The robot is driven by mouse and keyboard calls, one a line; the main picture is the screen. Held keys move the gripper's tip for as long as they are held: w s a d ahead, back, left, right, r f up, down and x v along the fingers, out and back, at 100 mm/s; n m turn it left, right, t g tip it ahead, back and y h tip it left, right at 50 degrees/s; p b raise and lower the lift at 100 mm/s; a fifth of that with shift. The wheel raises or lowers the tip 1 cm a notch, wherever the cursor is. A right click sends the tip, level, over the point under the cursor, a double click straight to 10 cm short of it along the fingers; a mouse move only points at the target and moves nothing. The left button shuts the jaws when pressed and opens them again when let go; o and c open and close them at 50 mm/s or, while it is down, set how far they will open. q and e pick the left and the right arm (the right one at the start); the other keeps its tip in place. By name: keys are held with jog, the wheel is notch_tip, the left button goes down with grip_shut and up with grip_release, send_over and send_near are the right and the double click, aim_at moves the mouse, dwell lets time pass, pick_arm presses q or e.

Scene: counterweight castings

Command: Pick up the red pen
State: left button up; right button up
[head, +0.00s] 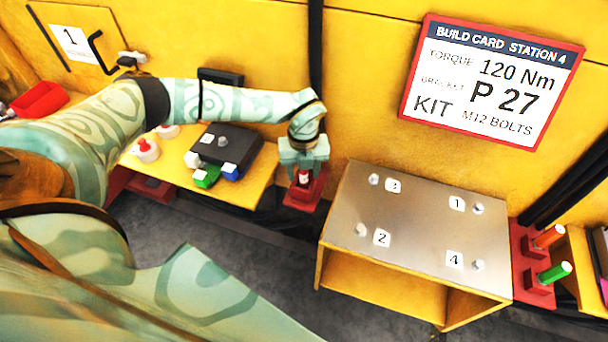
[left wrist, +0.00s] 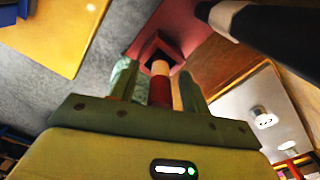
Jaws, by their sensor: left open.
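The red pen (head: 304,179) stands in a red holder (head: 316,196) left of the metal-topped stand. In the left wrist view the red pen (left wrist: 160,92) has a pale end toward the holder's dark square opening (left wrist: 160,50). My left gripper (head: 303,170) reaches down over the pen from above. In the left wrist view the open fingers of my left gripper (left wrist: 160,84) are on either side of the pen, with a gap visible beside it. Part of the pen is hidden by the gripper. My right gripper is not in view.
The metal-topped stand (head: 420,222) with numbered labels and bolts is to the right. An orange pen (head: 549,236) and a green pen (head: 555,272) stand in red holders beyond it. A yellow table (head: 255,182) with a dark box (head: 226,147) is to the left. A yellow wall rises behind.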

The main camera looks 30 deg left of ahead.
pick_arm(q)
grip_shut()
